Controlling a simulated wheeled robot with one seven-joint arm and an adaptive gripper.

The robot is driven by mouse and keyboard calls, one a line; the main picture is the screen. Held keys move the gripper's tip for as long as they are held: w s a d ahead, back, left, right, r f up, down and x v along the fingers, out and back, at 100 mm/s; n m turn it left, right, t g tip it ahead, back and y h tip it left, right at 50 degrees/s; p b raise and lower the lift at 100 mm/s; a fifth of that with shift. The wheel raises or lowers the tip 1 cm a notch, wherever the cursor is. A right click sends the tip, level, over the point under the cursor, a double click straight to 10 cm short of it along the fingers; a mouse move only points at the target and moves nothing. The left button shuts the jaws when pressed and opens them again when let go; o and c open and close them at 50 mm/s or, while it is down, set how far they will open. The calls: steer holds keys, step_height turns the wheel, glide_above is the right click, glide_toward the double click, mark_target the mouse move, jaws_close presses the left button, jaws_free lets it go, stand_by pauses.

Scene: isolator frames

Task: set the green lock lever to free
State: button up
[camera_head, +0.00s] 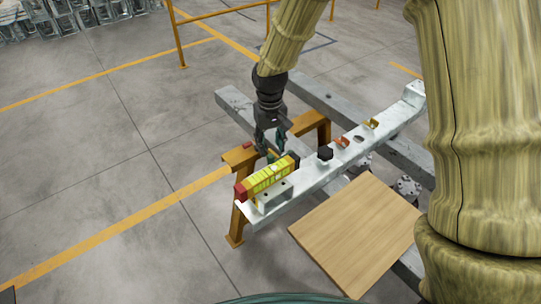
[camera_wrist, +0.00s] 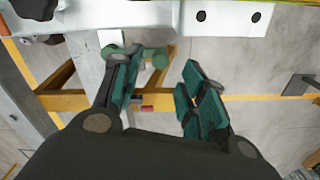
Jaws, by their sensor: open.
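The green lever (camera_wrist: 160,58) shows in the wrist view as a short bar with rounded ends, below the grey beam (camera_wrist: 145,17). My gripper (camera_wrist: 156,76) is open, with its left finger in front of the lever's middle and its right finger to the right of the lever. I cannot tell whether a finger touches it. In the head view my gripper (camera_head: 271,149) is beside the beam (camera_head: 305,180), close to a yellow box with a red end (camera_head: 268,177). There the lever cannot be told apart from my teal fingers, and its setting cannot be read.
A black knob (camera_head: 325,153) and two small orange and yellow parts (camera_head: 342,141) (camera_head: 371,124) stand along the beam. An orange trestle (camera_head: 237,215) carries its near end. A wooden board (camera_head: 357,233) lies to the right. Open floor (camera_head: 110,190) is at left.

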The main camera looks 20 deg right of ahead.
mark_target(270, 155)
steer(key=shift+f, duration=2.8)
jaws_close()
